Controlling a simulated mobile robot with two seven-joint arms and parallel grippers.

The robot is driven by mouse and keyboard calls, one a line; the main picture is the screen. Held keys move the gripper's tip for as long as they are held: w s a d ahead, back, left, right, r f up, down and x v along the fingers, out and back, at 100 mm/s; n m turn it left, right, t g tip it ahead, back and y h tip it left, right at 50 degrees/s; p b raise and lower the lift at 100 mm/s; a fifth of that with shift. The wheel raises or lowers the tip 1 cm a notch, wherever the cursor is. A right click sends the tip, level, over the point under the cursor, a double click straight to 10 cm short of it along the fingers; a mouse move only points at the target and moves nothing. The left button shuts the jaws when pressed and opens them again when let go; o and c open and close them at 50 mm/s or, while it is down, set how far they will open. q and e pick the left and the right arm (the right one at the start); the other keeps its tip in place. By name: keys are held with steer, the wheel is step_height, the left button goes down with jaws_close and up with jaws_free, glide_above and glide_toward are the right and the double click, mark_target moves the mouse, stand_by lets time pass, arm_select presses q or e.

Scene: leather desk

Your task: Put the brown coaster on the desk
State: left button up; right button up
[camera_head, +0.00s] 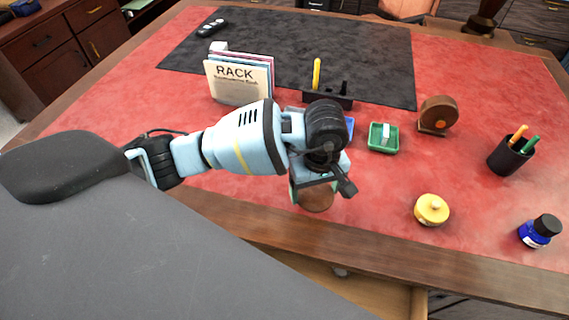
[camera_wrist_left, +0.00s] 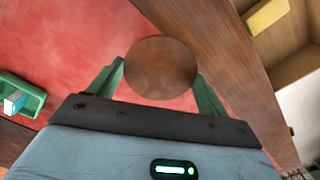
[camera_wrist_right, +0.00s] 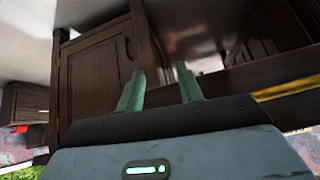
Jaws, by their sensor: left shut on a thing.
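The brown coaster (camera_wrist_left: 161,67) is a round disc held between the green fingers of my left gripper (camera_wrist_left: 160,82). In the head view the coaster (camera_head: 315,198) shows below my left gripper (camera_head: 315,190), over the front edge of the red desk top (camera_head: 385,205). I cannot tell whether it touches the desk. My right gripper (camera_wrist_right: 160,88) shows only in the right wrist view; its fingers are apart with nothing between them, facing dark wooden furniture.
An open drawer (camera_head: 375,293) lies below the front edge. A green tray (camera_head: 384,138), a yellow round pot (camera_head: 431,210), a blue ink bottle (camera_head: 540,231), a pen cup (camera_head: 510,157) and a tape dispenser (camera_head: 438,115) stand to the right. A book rack (camera_head: 240,80) stands behind my left arm.

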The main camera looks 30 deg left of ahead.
arm_select(q)
glide_above(285, 170)
steer(key=shift+s+d+f+p, duration=0.25)
steer(key=shift+d+f+p, duration=0.15)
steer(key=shift+d+f, duration=0.1)
steer(key=f, duration=0.1)
steer(key=a+f, duration=0.1)
steer(key=shift+w+f, duration=0.2)
steer(key=shift+f, duration=0.6)
arm_select(e)
steer(key=shift+w+r, duration=0.6)
steer(key=shift+r, duration=0.25)
arm_select(q)
steer(key=shift+f, duration=0.2)
steer(key=o, duration=1)
steer(key=shift+c, duration=0.2)
arm_select(e)
steer(key=shift+f, duration=0.1)
